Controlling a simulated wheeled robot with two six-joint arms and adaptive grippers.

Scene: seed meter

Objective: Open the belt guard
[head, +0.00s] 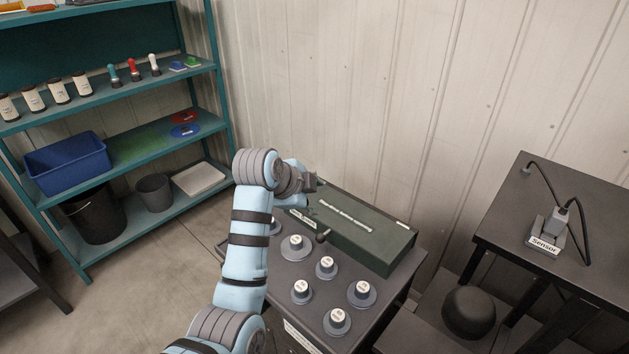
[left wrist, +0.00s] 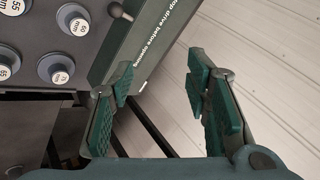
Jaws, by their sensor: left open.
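The belt guard (head: 375,240) is a long dark green box on the dark table in the head view. Its top looks flat and closed. A light strip runs along it, and a small ball knob (head: 323,236) sticks out at its front. My left gripper (head: 308,188) is at the guard's far left end in the head view. In the left wrist view its jaws (left wrist: 162,88) are open, with nothing between them. My right gripper is not in view.
Several round labelled discs with knobs (head: 326,267) stand on the table in front of the guard. A corrugated wall (head: 420,90) is close behind. A teal shelf (head: 130,135) stands at left. A dark table (head: 510,215) with a sensor (head: 546,237) stands at right.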

